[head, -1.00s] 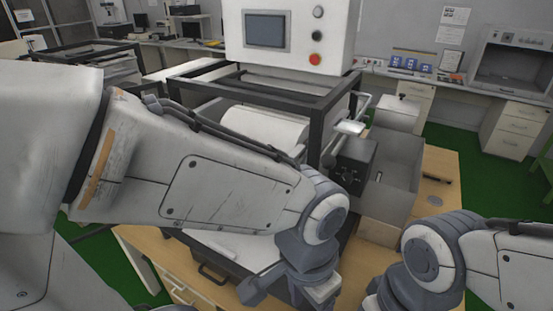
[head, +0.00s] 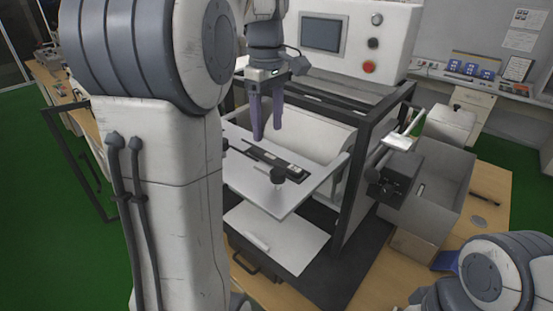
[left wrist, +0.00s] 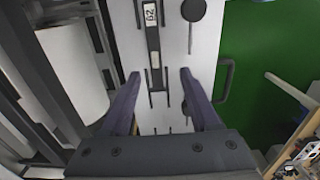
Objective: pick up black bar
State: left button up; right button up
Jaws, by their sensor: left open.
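The black bar (head: 268,158) lies on a pale flat plate (head: 305,190) at the front of the machine. It carries small white labels, and in the left wrist view the bar (left wrist: 152,40) runs lengthwise from the top edge toward the gap between my fingers. My left gripper (head: 266,138) points down with its purple fingers open and empty, above the plate near the far end of the bar. In the left wrist view, the open left gripper (left wrist: 160,75) has one finger on each side of the bar's line. My right gripper is not in view; only part of that arm shows at the lower right.
The machine's black frame (head: 362,165) rises to the right of the plate. A grey open box (head: 432,212) and a dark stick (head: 486,198) are on the wooden table at the right.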

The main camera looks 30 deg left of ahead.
aim_at(271, 157)
pick_arm(q)
notch_tip(271, 157, down, 2)
jog(key=f, duration=0.1)
jog(key=f+p, duration=0.1)
jog(key=f, duration=0.2)
jog(key=shift+w+d+f+p, duration=0.1)
jog(key=shift+w+f+p, duration=0.25)
jog(key=shift+f+p, duration=0.05)
jog(key=shift+f, duration=0.35)
grip_shut()
